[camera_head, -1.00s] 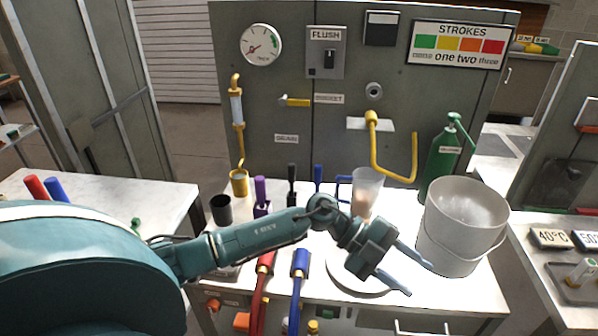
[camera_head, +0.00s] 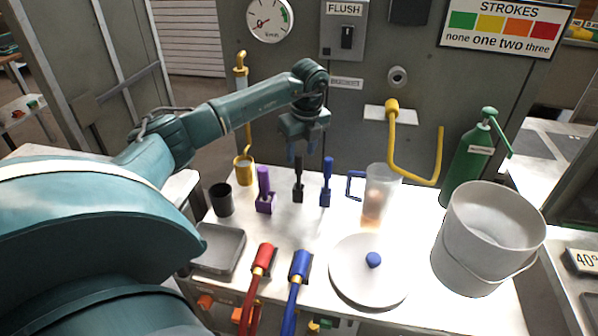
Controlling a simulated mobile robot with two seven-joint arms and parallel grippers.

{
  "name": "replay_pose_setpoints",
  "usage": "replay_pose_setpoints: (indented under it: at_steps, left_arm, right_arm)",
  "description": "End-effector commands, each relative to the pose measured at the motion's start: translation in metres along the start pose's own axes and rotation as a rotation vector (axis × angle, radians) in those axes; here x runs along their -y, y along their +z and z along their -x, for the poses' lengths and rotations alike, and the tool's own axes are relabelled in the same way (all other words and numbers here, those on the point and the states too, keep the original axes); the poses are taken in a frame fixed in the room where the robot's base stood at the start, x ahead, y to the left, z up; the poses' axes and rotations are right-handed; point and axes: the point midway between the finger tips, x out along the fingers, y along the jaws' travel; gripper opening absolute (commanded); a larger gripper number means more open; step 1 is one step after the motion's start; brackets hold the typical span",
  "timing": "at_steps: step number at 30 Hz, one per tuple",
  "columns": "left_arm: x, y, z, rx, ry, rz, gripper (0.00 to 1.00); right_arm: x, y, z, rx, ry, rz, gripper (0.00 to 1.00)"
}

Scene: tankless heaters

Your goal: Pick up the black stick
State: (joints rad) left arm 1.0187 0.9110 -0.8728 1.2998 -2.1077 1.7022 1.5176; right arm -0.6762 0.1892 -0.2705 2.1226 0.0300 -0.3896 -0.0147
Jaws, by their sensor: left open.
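The black stick (camera_head: 298,181) stands upright on the white table, between a purple stick (camera_head: 264,191) and a blue stick (camera_head: 326,183). My left gripper (camera_head: 306,156) is open and points down. In the picture its fingers lie just above the top of the black stick, and nothing is between them. I cannot tell from this view how far apart in depth they are. My right gripper is not in view.
A black cup (camera_head: 221,200) and a yellow cup (camera_head: 244,171) stand to the left. A clear pitcher (camera_head: 379,196), a white round lid (camera_head: 368,285), a white bucket (camera_head: 487,240) and a green bottle (camera_head: 468,165) stand to the right. A grey panel (camera_head: 350,75) rises behind.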

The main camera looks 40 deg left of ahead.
Motion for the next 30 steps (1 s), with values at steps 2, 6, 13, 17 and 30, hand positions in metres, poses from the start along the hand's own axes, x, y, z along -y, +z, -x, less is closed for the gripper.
replay_pose_setpoints:
  at_steps: [2, 6, 13, 17, 30]
  left_arm:
    - [0.000, 0.000, -0.008, -0.001, 0.000, -0.001, 0.45]
    - [0.001, 0.000, -0.016, -0.002, -0.001, -0.003, 0.45]
    - [0.001, 0.007, -0.049, -0.003, 0.001, -0.002, 0.45]
    - [0.001, 0.006, -0.062, -0.003, -0.002, -0.003, 0.45]
    - [0.002, 0.006, -0.065, -0.002, -0.004, -0.003, 0.31]
  right_arm:
    - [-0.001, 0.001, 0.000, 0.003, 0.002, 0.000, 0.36]
    - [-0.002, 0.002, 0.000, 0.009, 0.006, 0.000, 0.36]
    - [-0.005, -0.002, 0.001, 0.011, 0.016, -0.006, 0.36]
    - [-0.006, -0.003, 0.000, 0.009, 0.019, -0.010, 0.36]
    - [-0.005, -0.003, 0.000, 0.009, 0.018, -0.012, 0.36]
